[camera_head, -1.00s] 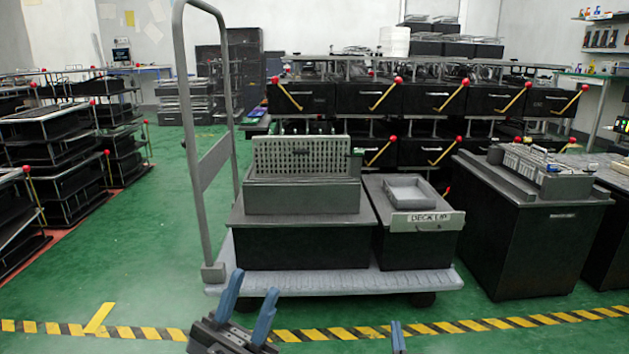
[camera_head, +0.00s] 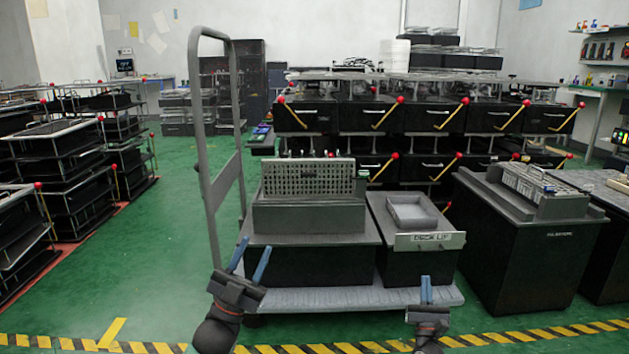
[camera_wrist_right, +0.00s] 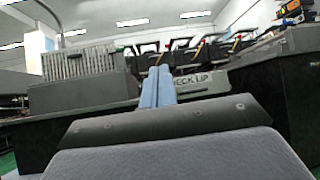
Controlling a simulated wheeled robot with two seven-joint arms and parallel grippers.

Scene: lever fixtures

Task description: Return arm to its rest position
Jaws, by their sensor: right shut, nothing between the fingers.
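My left gripper (camera_head: 250,262) is at the lower left of centre in the head view, in front of the grey cart. Its two blue fingers are spread apart with nothing between them. My right gripper (camera_head: 426,290) is further right, in front of the cart's front edge. Its blue fingers are together and empty. The right wrist view shows the closed fingers (camera_wrist_right: 157,88) pointing towards the "DECK LIP" label plate (camera_wrist_right: 201,82), apart from any grasped thing. The same plate (camera_head: 430,240) shows on the smaller black box in the head view.
A grey platform cart (camera_head: 340,299) with a tall handle (camera_head: 193,100) carries black boxes and a grey perforated fixture (camera_head: 308,180). Racks of black drawers with red-knobbed levers (camera_head: 400,99) stand behind. A black cabinet (camera_head: 515,250) stands right. Green floor (camera_head: 150,240) is clear at left.

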